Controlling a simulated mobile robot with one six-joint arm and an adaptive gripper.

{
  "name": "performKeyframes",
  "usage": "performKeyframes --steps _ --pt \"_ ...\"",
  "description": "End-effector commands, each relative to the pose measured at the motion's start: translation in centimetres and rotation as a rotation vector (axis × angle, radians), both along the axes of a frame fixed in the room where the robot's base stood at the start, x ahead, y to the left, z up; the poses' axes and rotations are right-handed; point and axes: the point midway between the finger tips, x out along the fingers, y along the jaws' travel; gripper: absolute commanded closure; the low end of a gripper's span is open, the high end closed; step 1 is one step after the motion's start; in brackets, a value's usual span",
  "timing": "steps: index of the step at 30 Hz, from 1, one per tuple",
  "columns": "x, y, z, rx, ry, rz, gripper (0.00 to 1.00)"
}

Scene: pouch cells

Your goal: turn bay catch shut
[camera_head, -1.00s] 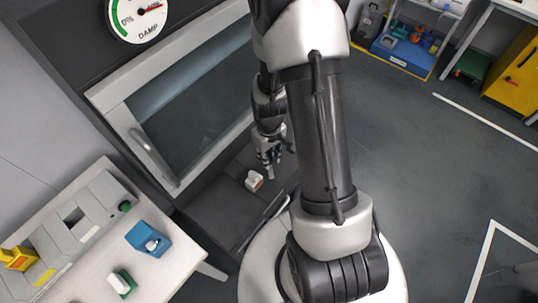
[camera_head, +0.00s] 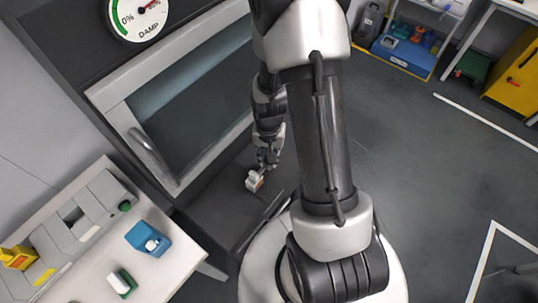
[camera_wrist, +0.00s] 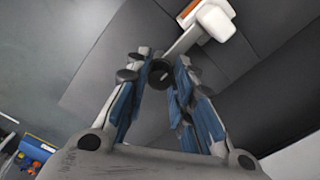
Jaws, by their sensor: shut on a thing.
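The bay catch (camera_head: 254,181) is a small white piece with an orange patch, on the dark panel below the glazed door. In the wrist view the catch (camera_wrist: 214,20) shows a white block at the top right, with a pale bar running down-left to my fingertips. My gripper (camera_head: 264,166) is at the catch's upper right in the head view. In the wrist view my gripper (camera_wrist: 158,66) has its blue-padded fingers closed in around a dark round end at the bar. The exact contact is partly hidden by the fingers.
The glazed door (camera_head: 190,100) with its bar handle (camera_head: 150,154) is up and left of the catch. A white table (camera_head: 75,265) at lower left holds a grey fixture, a blue holder (camera_head: 149,240) and a green-and-white piece (camera_head: 122,283).

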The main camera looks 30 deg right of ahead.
Motion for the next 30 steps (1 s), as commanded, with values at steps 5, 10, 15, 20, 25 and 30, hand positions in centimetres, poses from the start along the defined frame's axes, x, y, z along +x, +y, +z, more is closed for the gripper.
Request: performKeyframes --steps 5,10,15,20,25,30 --pt "0.07 -0.01 0.04 0.0 -0.001 -0.043 1.0" --pt "0.06 0.0 0.04 0.0 -0.001 -0.058 1.0" --pt "0.06 0.0 0.03 0.0 -0.001 -0.06 1.0" --pt "0.05 0.0 0.03 0.0 -0.001 -0.059 1.0" --pt "0.04 0.0 0.02 -0.001 -0.001 -0.058 0.67" --pt "0.03 0.0 0.01 0.0 0.0 -0.058 0.57"
